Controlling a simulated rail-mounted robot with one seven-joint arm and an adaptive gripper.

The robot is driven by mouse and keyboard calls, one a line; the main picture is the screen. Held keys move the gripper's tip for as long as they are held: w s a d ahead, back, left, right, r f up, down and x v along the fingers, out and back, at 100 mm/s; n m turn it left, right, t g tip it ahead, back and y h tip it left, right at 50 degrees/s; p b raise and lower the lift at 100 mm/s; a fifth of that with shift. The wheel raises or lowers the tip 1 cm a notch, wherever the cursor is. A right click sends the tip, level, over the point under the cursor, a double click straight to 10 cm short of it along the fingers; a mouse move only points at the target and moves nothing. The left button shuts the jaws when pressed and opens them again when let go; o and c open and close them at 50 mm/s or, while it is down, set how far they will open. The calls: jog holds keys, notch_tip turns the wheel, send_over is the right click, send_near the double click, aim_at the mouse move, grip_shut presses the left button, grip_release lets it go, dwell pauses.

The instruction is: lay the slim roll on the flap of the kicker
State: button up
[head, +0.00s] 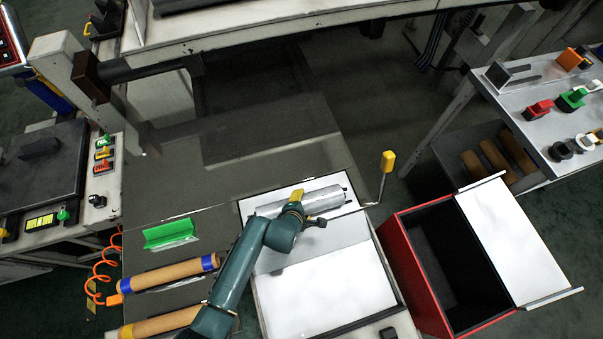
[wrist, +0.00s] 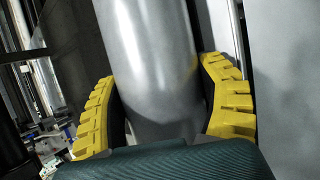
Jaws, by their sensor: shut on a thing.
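A slim silver-grey roll (head: 325,200) lies crosswise over the upper part of a white-topped unit, which I take to be the kicker with its pale flap (head: 320,290). Whether the roll touches the surface under it, I cannot tell. My gripper (head: 296,197) is shut on the roll near its middle. In the wrist view the roll (wrist: 152,60) runs between the two yellow fingers of my gripper (wrist: 160,110), one on each side. My arm hides part of the unit's left side.
A yellow-knobbed lever (head: 387,162) stands right of the roll. A red open box (head: 400,250) with a white lid panel (head: 510,235) is at the right. Brown tubes (head: 170,273) and a green bracket (head: 170,233) lie at the left. A machine beam (head: 280,30) crosses the back.

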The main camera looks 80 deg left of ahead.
jog(key=shift+s+d+f, duration=0.15)
jog(key=shift+f, duration=0.25)
jog(key=shift+s+d+f, duration=0.1)
jog(key=shift+f, duration=0.25)
jog(key=o, duration=1)
jog(key=shift+o, duration=1.1)
jog(key=shift+a, duration=0.15)
jog(key=shift+d+f, duration=0.2)
jog(key=w+a+r+v, duration=0.1)
jog(key=v, duration=1.1)
jog(key=shift+r, duration=0.4)
